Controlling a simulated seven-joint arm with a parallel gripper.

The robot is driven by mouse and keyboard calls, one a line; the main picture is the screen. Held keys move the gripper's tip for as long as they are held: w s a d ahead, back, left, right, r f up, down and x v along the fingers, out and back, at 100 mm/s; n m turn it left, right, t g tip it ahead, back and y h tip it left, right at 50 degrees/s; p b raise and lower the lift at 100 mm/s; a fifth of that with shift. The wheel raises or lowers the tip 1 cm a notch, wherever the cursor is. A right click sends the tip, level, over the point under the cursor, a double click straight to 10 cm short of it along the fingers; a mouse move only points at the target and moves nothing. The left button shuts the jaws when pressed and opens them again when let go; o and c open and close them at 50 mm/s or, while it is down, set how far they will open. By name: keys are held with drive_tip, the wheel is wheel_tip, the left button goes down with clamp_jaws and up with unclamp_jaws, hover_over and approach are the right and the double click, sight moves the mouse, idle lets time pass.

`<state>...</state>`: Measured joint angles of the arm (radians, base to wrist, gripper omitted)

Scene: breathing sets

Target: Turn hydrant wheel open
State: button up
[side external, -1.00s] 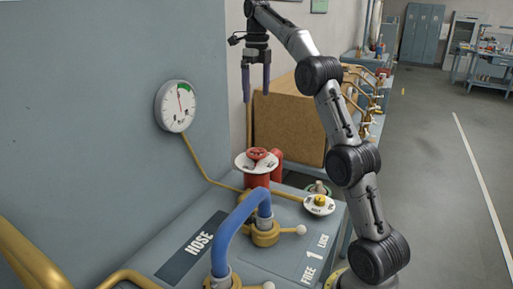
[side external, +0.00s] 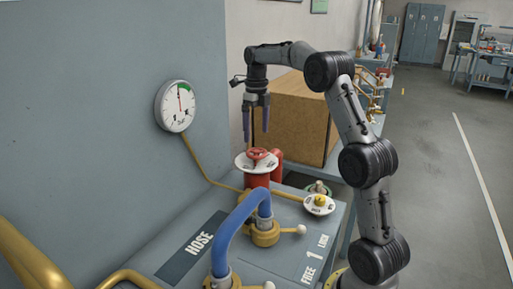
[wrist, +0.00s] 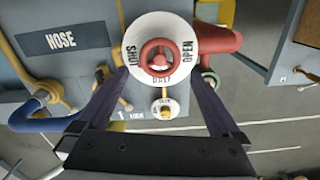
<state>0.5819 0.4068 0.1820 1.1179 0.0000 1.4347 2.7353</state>
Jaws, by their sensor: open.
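The red hydrant wheel (side external: 258,154) sits on top of a red hydrant body (side external: 257,181), over a white dial plate (side external: 243,163). In the wrist view the wheel (wrist: 160,57) is seen from above, and the plate (wrist: 150,22) reads SHUT, HALF and OPEN. My gripper (side external: 255,138) is open and empty, pointing down just above the wheel. In the wrist view its two fingers reach toward the plate on either side of the wheel, apart from it.
A blue hose (side external: 237,215) curves up from the bench in front of the hydrant. A small white dial with a yellow knob (side external: 319,201) stands to its right. A gauge (side external: 175,106) hangs on the wall at left, and a large brown box (side external: 304,118) stands behind.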

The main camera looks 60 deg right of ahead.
sight(257, 151)
wheel_tip(257, 151, down, 6)
drive_tip(key=shift+f, duration=0.25)
drive_tip(key=c, duration=1.1)
